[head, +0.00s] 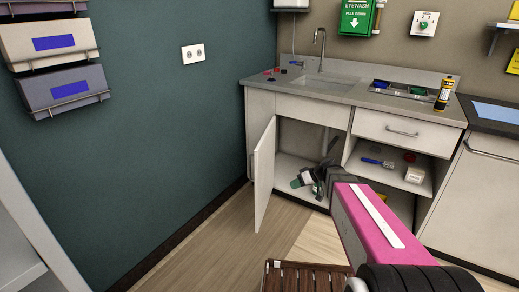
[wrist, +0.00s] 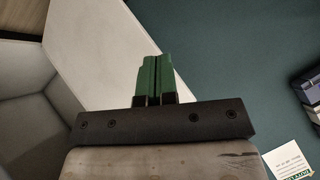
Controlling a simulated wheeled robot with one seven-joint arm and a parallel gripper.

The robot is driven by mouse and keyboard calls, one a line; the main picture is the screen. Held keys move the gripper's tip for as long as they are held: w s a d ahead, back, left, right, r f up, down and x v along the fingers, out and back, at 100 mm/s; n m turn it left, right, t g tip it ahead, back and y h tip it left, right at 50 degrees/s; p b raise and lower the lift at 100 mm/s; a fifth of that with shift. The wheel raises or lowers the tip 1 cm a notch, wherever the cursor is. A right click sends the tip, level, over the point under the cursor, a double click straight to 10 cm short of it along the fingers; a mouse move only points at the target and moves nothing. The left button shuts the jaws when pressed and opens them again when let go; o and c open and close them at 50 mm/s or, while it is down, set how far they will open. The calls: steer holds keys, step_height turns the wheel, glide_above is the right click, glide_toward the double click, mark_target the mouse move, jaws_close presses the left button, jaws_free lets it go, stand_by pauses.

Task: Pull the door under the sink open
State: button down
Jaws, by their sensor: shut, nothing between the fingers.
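The white door under the sink (head: 265,172) stands wide open, swung out to the left of the cabinet opening. In the wrist view, a white panel, apparently this door (wrist: 105,50), runs diagonally behind the fingers. My gripper (head: 297,183) is in front of the open compartment, to the right of the door's inner side. Its green fingers (wrist: 154,75) are together and empty. They overlap the panel in the wrist view; I cannot tell whether they touch it. The sink (head: 322,83) is above the compartment.
A drawer (head: 394,132) and an open shelf (head: 385,178) with small items are right of the compartment. A yellow bottle (head: 444,93) stands on the counter. A brown slatted object (head: 300,278) is low in front. The teal wall (head: 170,110) bounds the left; floor before it is clear.

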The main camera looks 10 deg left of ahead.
steer(key=w+a+r+n+t+y, duration=0.1)
steer(key=w+a+r+n+y, duration=0.2)
steer(key=w, duration=0.3)
steer(key=n+t+y, duration=0.2)
steer(key=n+y, duration=0.1)
steer(key=y, duration=0.1)
glide_toward(260, 150)
steer(key=x, duration=0.7)
steer(key=s+x, duration=0.1)
steer(key=x, duration=0.2)
steer(key=shift+w+a+r, duration=0.1)
steer(key=shift+a+r, duration=0.1)
steer(key=shift+a, duration=0.1)
steer(key=shift+w+a, duration=0.1)
steer(key=shift+a, duration=0.35)
steer(key=w+a+m+t+h, duration=0.1)
steer(key=w+a+t, duration=0.3)
steer(key=a, duration=1.1)
steer(key=shift+w+a+m, duration=0.2)
steer(key=shift+w+m, duration=0.45)
steer(key=shift+m, duration=0.25)
steer(key=shift+d, duration=0.1)
